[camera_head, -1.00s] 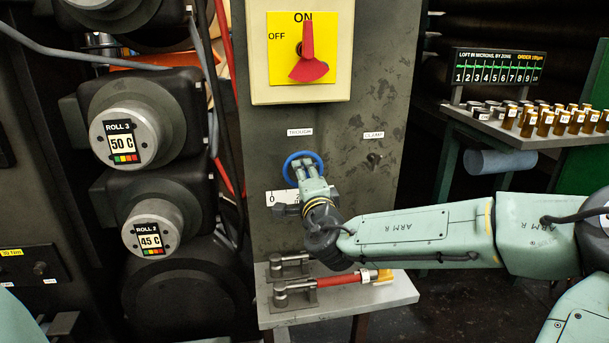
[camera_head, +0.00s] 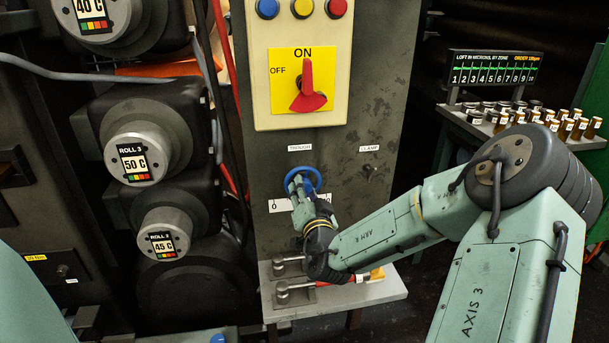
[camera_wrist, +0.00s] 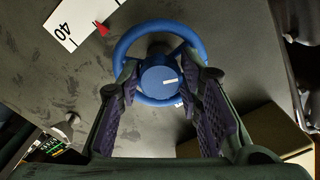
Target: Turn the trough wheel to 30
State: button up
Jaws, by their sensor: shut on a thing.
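The blue trough wheel (camera_head: 303,180) is on the grey cabinet front under the label TROUGH (camera_head: 300,148). It also shows in the wrist view (camera_wrist: 160,30), with a blue hub bearing a white mark. My gripper (camera_head: 300,186) is at the wheel, its fingers on either side of the rim and hub in the wrist view (camera_wrist: 160,95), shut on the wheel. The white scale (camera_head: 281,205) below the wheel shows 0 at its left; my gripper hides its middle. In the wrist view the scale (camera_wrist: 70,22) shows 40, with a red pointer (camera_wrist: 102,28) near its edge.
A clamp knob (camera_head: 368,171) is right of the wheel. A red-and-yellow ON/OFF switch (camera_head: 307,85) is above. Heated rolls (camera_head: 137,160) stand at left, and a bottle table (camera_head: 465,125) at right.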

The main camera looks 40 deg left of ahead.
jog(key=shift+r+n+p, duration=0.15)
jog(key=shift+n+p, duration=0.35)
jog(key=shift+p, duration=0.3)
jog(key=o, duration=1.2)
jog(key=shift+f, duration=0.2)
jog(key=shift+c, duration=0.2)
